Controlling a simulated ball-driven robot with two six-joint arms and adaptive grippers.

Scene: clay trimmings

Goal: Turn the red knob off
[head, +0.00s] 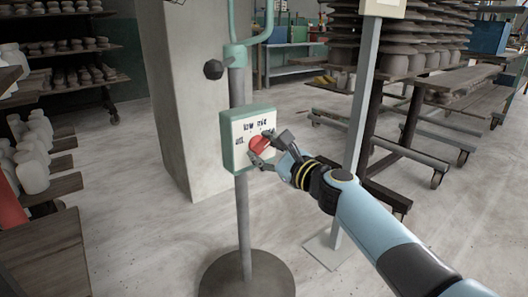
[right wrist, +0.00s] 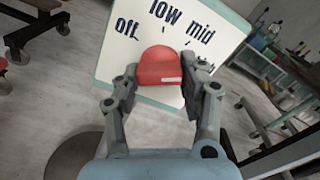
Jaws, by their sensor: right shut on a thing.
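The red knob (head: 259,144) sits on the white face of a green-edged control box (head: 232,160) on a grey pole. In the right wrist view the knob (right wrist: 160,66) is close up, with a pale mark on its lower right side. The box face (right wrist: 112,62) reads "off", "low" and "mid" there, with a further label partly hidden at the right. My right gripper (head: 264,149) is shut on the knob, one finger on each side; its fingers also show in the right wrist view (right wrist: 159,82). I cannot tell exactly which label the knob points to. My left gripper is out of view.
The pole stands on a round dark base (head: 248,277), with a dark ball handle (head: 213,69) above the box. A concrete pillar (head: 182,100) is behind. Pottery shelves (head: 70,85) are at left, and a wheeled rack (head: 425,100) is at right.

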